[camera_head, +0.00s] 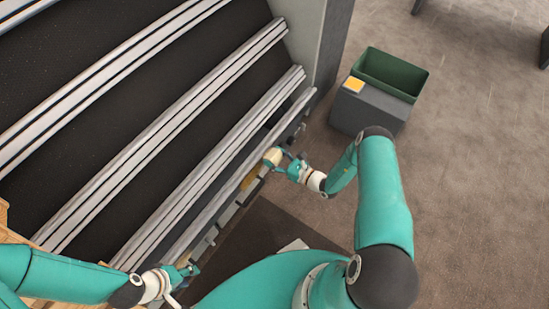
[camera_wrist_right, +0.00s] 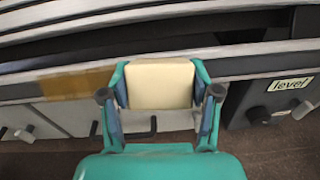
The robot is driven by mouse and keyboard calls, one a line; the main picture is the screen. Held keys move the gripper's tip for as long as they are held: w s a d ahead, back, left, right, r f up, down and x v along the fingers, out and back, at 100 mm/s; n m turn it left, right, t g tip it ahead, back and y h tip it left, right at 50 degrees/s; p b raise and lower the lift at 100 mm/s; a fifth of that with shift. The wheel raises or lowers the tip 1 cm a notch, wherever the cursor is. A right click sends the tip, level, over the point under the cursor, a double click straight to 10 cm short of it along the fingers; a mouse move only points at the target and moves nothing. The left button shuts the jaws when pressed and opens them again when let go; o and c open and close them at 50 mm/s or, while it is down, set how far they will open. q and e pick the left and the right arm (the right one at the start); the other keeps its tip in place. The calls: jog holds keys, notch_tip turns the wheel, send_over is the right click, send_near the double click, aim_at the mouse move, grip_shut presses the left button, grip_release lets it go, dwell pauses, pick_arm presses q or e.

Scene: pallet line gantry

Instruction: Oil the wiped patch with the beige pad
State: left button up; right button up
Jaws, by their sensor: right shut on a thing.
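The beige pad (camera_wrist_right: 160,84) is between the fingers of my right gripper (camera_wrist_right: 160,92), which is shut on it. In the head view, the pad (camera_head: 272,156) and my right gripper (camera_head: 281,160) are at the front rail of the conveyor. A brownish-yellow patch (camera_wrist_right: 75,85) marks the rail face left of the pad in the wrist view. This patch also shows in the head view (camera_head: 250,178), just below and left of the pad. I cannot tell whether the pad touches the rail. My left gripper (camera_head: 190,269) is low at the rail's near end; its fingers are too small to judge.
Knobs and a "level" label (camera_wrist_right: 293,83) are on the front right of the pad. Hooks hang below the rail. Open floor lies right.

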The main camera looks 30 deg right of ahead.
jog(key=shift+s+d+r+p, duration=0.25)
jog(key=shift+s+r+p, duration=0.15)
jog(key=shift+s, duration=0.2)
jog(key=shift+s+d+r+p, duration=0.25)
jog(key=shift+s+r+p, duration=0.1)
jog(key=shift+s+p, duration=0.15)
jog(key=shift+s+d+r+p, duration=0.25)
jog(key=shift+s+r+p, duration=0.15)
jog(key=shift+s, duration=0.25)
jog(key=shift+s+d+r, duration=0.25)
jog(key=shift+s+r, duration=0.05)
jog(key=shift+s, duration=0.4)
jog(key=shift+s+d+r+p, duration=0.25)
jog(key=shift+s+r+p, duration=0.15)
jog(key=shift+s, duration=0.25)
jog(key=shift+s+d+r+p, duration=0.3)
jog(key=shift+s+p, duration=0.15)
jog(key=shift+s, duration=0.15)
